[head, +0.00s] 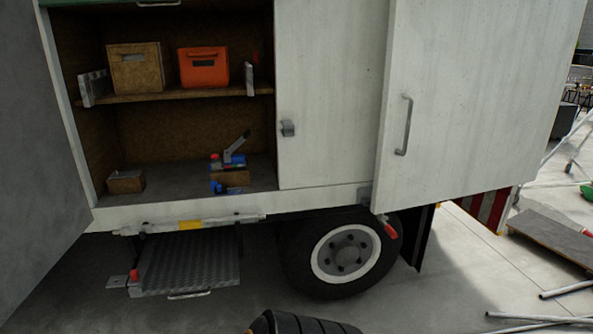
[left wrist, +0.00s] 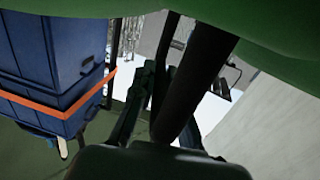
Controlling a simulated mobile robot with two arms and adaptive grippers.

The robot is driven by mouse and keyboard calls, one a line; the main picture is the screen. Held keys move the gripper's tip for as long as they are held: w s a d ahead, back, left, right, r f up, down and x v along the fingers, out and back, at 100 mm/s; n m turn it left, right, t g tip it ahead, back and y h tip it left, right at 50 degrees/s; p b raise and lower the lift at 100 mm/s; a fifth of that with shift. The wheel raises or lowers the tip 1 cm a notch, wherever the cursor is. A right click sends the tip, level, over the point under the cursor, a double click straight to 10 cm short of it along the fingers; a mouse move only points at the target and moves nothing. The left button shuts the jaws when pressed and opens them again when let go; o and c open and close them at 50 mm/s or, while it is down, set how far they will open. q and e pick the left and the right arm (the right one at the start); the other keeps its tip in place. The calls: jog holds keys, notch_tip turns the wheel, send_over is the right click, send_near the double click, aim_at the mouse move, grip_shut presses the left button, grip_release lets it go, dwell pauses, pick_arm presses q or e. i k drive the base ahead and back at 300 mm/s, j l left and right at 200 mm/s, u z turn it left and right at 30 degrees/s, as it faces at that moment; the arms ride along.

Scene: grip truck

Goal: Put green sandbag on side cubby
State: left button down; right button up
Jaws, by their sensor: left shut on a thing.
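The green sandbag (left wrist: 270,35) fills the top of the left wrist view, close to the camera, with a dark strap (left wrist: 190,85) hanging from it. My left gripper (left wrist: 165,100) is shut on the sandbag by this strap; the exact grip is partly hidden. The side cubby is the open compartment in the white truck in the head view. It has a wooden shelf (head: 215,93) and a lower floor (head: 195,176). Neither gripper nor the held sandbag shows clearly in the head view. My right gripper is not in view.
A wooden box (head: 137,70) and an orange box (head: 203,68) stand on the shelf. A small wooden box (head: 126,182) and a blue-and-red tool (head: 230,160) are below; floor between them is clear. A white door (head: 470,90) stands open at right. A step (head: 188,262) juts out below.

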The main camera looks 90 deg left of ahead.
aim_at(183, 175)
jog(key=j+u, duration=0.2)
jog(key=u, duration=1.1)
jog(key=i+j+u, duration=0.15)
jog(key=j+u, duration=0.25)
jog(key=i+j+u, duration=0.2)
jog(key=u, duration=0.25)
jog(key=i+j+u, duration=0.25)
jog(key=u, duration=0.15)
jog(key=j, duration=0.1)
